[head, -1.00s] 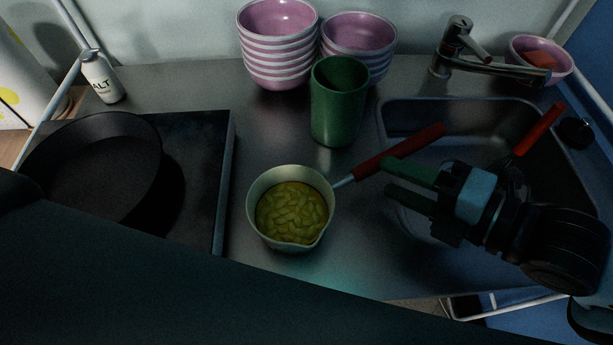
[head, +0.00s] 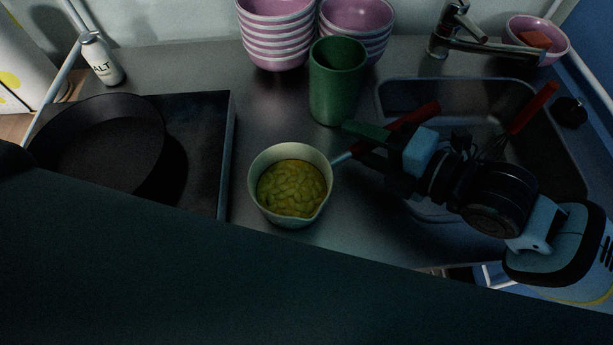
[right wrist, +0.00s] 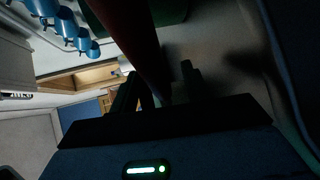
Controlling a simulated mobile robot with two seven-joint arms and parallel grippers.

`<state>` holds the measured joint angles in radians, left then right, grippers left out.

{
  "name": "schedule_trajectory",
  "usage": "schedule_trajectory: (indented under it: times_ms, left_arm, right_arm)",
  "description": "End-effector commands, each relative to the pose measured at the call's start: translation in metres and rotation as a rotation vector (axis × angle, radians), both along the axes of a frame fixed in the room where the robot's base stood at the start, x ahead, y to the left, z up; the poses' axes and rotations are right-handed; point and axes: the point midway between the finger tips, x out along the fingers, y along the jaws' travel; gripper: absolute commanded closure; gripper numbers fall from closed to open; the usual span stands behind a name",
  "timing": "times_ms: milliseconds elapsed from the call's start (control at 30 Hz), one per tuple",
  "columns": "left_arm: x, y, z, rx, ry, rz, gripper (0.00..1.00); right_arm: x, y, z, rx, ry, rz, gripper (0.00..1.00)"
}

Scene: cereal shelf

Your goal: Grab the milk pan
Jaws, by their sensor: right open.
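The milk pan (head: 286,152) is cream-coloured with a pouring lip and stands upright on the steel counter, holding a yellow-green food. Its red handle (head: 413,115) points right and up toward the sink. My right gripper (head: 349,143) is open at the handle, its fingers beside the handle's inner part. In the right wrist view the red handle (right wrist: 133,35) runs down between the two open fingers (right wrist: 160,90); contact cannot be told. My left gripper is not in view.
A green cup (head: 337,88) stands close behind the handle, with stacked pink bowls (head: 275,45) behind. A black frying pan (head: 98,150) sits on the hob (head: 205,120) at left. A sink (head: 480,88) with a red-handled whisk (head: 530,110) lies at right.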

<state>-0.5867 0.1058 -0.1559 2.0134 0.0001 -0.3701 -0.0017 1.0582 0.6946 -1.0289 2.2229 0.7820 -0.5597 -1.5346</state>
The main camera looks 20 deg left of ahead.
Motion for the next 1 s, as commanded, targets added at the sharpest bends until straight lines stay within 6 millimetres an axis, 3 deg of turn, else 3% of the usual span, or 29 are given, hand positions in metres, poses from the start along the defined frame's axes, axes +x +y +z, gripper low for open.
schedule_trajectory:
  times_ms: [167, 433, 800, 1000]
  left_arm:
    - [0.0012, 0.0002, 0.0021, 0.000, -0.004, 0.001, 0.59]
    - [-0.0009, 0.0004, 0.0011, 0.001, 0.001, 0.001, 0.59]
    - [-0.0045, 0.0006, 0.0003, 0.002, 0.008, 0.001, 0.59]
    - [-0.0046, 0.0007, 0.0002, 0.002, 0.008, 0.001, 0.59]
  right_arm:
    - [0.0051, 0.0131, -0.0037, 0.000, -0.001, 0.001, 0.52]
    - [0.0059, 0.0143, -0.0049, -0.001, -0.001, 0.000, 0.52]
    - [0.0059, 0.0141, -0.0045, -0.001, -0.001, 0.000, 1.00]
    - [0.0059, 0.0144, -0.0028, 0.003, -0.002, 0.001, 1.00]
